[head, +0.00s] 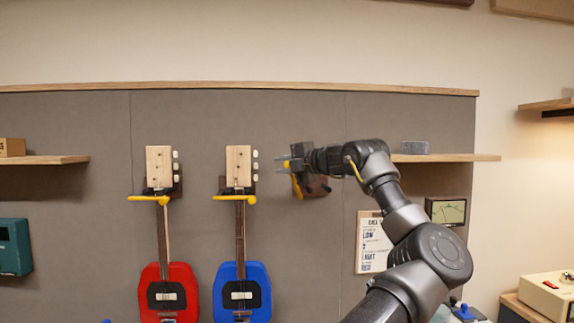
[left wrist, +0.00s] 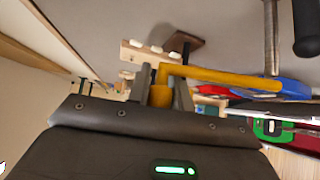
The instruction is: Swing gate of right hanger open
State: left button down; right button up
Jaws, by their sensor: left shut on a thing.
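The right hanger (head: 320,187) is a dark block on the grey wall panel, partly hidden behind my left gripper, with no guitar on it. Its yellow gate (head: 296,186) shows just under the gripper, angled downward in the picture. My left gripper (head: 285,164) is at the gate and shut on it. In the left wrist view, the gate's thick yellow end sits between the fingers (left wrist: 161,97), and its bar (left wrist: 225,77) extends to the right. Whether the gate is off the hanger's prongs is unclear. My right gripper is not in view.
A red guitar (head: 168,292) and a blue guitar (head: 241,292) hang to the left, each with a yellow gate across its hanger. A shelf (head: 455,157) and a paper sign (head: 372,240) are to the right, close to my arm.

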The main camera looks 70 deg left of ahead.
pick_arm(q)
jog(key=shift+f, duration=0.1)
dwell(0.4)
jog(key=c, duration=1.3)
grip_release()
jog(key=shift+s+a, duration=0.1)
jog(key=shift+s, duration=0.05)
jog(key=shift+o, duration=0.2)
jog(key=shift+w+d+b, duration=0.3)
jog(key=shift+w+d, duration=0.05)
jog(key=shift+d, duration=0.15)
jog(key=b+v, duration=0.2)
jog(key=v, duration=0.7)
jog(key=shift+d+b, duration=0.3)
jog(key=shift+b, duration=0.1)
jog(key=shift+w, duration=0.1)
